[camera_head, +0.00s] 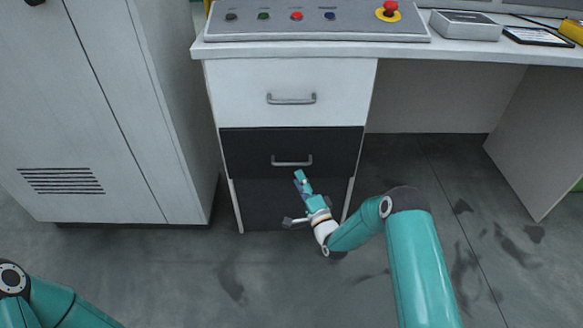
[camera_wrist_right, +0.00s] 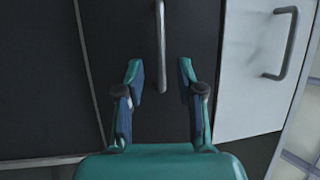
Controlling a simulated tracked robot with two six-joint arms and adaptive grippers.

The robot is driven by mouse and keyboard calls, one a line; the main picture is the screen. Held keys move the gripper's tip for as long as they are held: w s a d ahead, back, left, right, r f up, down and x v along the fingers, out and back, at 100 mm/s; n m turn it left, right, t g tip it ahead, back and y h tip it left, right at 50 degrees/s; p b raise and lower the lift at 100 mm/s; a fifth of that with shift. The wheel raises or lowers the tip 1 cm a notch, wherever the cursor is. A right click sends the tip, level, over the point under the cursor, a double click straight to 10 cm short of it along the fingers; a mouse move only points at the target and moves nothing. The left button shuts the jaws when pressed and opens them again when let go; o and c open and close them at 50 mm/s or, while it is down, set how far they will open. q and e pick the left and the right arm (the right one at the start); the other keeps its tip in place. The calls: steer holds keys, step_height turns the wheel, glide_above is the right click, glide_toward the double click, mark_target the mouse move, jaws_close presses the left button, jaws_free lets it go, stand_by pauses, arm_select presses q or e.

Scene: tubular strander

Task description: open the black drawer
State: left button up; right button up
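The black drawer (camera_head: 248,150) is below a white drawer in the desk's cabinet, and its front looks shut and flush. Its grey bar handle (camera_head: 291,161) is at the middle of the front. My right gripper (camera_head: 295,201) is open in front of the cabinet, a little below the handle in the head view. In the right wrist view, the open fingers (camera_wrist_right: 160,68) point at the black front, and the handle (camera_wrist_right: 161,40) runs between and beyond their tips. I see no contact with it. My left gripper is out of view; only part of that arm shows.
The white drawer (camera_head: 290,80) with its own handle is above. A control panel (camera_head: 320,20) with buttons and a red emergency stop lies on the desktop. A grey locker (camera_head: 90,110) stands at the left. The floor (camera_head: 220,270) in front is clear.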

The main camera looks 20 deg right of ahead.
mark_target(291, 163)
steer(key=b+x, duration=0.1)
steer(key=x, duration=0.6)
jaws_close()
steer(key=shift+f+b, duration=0.1)
steer(key=shift+b, duration=0.2)
